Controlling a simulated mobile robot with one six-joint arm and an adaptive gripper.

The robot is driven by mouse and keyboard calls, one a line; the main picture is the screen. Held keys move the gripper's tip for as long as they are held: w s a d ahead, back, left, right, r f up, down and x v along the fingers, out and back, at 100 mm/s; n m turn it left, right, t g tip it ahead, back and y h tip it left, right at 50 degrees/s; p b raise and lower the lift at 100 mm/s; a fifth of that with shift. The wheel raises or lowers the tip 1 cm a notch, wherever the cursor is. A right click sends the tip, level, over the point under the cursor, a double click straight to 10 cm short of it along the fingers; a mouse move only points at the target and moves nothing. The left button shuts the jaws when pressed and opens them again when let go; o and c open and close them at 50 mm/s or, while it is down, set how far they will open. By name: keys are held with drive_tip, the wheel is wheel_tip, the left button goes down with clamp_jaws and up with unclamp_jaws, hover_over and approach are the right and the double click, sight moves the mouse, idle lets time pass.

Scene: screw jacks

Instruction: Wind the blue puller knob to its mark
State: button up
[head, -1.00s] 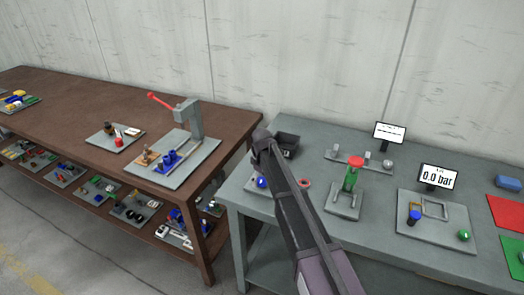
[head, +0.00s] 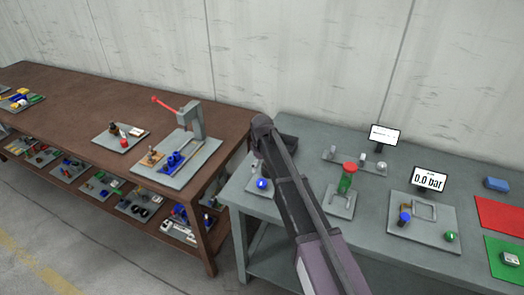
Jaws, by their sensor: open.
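Two blue knob-like parts show on the grey bench, and I cannot tell which is the puller knob. One is a round blue knob (head: 262,184) near the bench's left end, just left of my arm. The other is a blue cap (head: 404,218) on a grey plate (head: 437,236) with a metal bracket, in front of a display reading 0.0 bar (head: 430,179). No mark can be made out on either. My arm crosses the middle of the view; its gripper does not show.
A red-topped green jack (head: 347,178) stands right of my arm. Red (head: 500,215) and green mats lie at the right. A brown bench (head: 85,105) with a red-levered press (head: 190,122) stands left.

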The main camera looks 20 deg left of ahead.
drive_tip(key=shift+r+p, duration=2.25)
drive_tip(key=shift+r, duration=0.35)
drive_tip(key=s+d+f+m+b, duration=0.1)
drive_tip(key=s+d+m, duration=0.3)
drive_tip(key=d, duration=1)
drive_tip(key=s+d+f+m+b, duration=0.1)
drive_tip(key=s+d+m, duration=0.4)
drive_tip(key=d, duration=1)
drive_tip(key=s+d+f+m+b, duration=0.1)
drive_tip(key=s+d+m, duration=0.3)
drive_tip(key=d, duration=1)
drive_tip(key=s, duration=0.3)
drive_tip(key=shift+s+d+m, duration=0.15)
drive_tip(key=shift+s+m, duration=0.15)
drive_tip(key=shift+s, duration=0.1)
